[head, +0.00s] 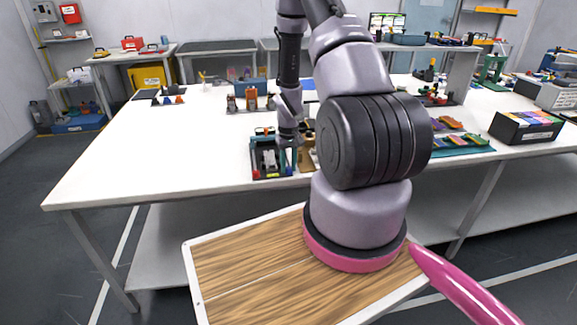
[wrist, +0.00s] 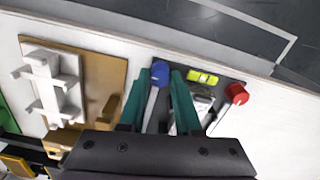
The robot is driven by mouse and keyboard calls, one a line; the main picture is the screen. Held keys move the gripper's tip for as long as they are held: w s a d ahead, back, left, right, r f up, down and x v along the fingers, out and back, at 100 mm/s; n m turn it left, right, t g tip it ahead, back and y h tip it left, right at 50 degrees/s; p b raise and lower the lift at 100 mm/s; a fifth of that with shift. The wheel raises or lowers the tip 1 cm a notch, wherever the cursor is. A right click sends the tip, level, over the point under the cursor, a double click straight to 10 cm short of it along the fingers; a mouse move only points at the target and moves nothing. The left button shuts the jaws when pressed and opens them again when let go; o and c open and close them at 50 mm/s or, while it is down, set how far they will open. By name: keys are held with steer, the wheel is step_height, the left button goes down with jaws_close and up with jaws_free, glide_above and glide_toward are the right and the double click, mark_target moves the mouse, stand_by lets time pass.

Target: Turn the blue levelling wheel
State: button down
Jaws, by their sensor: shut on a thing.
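The blue levelling wheel (wrist: 161,69) sits between the tips of my gripper's two teal fingers (wrist: 158,79) in the wrist view. My gripper is shut on it, with a fingertip at either side. The wheel stands at one corner of a dark levelling plate (wrist: 222,88). A red wheel (wrist: 236,93) stands at another corner, and a yellow-green bubble level (wrist: 203,78) lies between the two. In the head view the plate's fixture (head: 266,164) is small at the table's front edge, and my arm partly hides it. My fingers cover part of the plate in the wrist view.
A tan board with a white bracket (wrist: 60,80) lies beside the plate. The white table's (head: 170,135) left part is mostly clear. A black box with coloured cards (head: 527,127) stands at the right. The table's front edge runs close by the plate.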

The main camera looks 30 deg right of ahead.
steer(key=shift+m, duration=0.9)
steer(key=c, duration=0.6)
jaws_free()
